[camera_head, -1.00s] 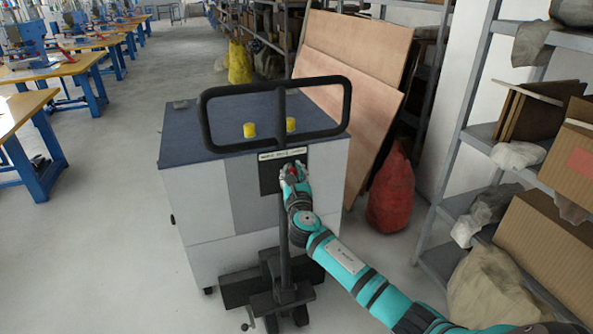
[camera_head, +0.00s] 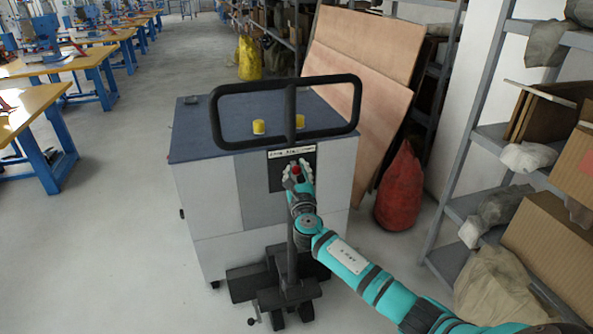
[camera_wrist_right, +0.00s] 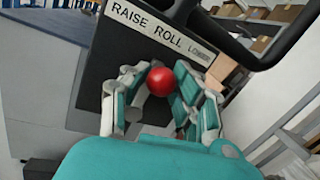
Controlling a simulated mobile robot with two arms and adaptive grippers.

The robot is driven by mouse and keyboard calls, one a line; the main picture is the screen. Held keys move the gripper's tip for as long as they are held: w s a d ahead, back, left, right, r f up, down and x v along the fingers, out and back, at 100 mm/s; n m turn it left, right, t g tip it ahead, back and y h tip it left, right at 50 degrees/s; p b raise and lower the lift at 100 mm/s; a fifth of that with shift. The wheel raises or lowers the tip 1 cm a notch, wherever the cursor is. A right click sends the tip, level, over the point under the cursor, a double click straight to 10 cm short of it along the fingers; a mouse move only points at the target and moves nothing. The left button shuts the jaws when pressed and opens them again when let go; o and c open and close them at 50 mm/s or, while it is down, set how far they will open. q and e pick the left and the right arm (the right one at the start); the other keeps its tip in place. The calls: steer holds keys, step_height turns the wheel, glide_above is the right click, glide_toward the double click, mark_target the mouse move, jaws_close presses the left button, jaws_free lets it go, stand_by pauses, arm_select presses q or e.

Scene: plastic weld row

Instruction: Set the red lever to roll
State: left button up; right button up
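The red lever shows as a round red knob (camera_wrist_right: 160,82) in the right wrist view, below the ROLL word of the label plate (camera_wrist_right: 160,33), which reads RAISE, ROLL, LOWER. In the head view the knob (camera_head: 296,169) sits in front of a dark panel on the cart's handle side. My right gripper (camera_wrist_right: 162,88) is around the knob, one finger on each side. The fingers look spread; contact with the knob is hard to make out. The lever's stem is hidden by the knob and my gripper. My left gripper is not in view.
A grey cart (camera_head: 205,190) with a blue top carries a black loop handle (camera_head: 228,147) above the lever. Yellow knobs (camera_head: 258,127) stand on its top. A red sack (camera_head: 400,190), leaning boards (camera_head: 352,85) and loaded shelves are to the right.

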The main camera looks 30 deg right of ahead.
steer(key=o, duration=0.4)
steer(key=shift+r, duration=0.1)
steer(key=v, duration=1.2)
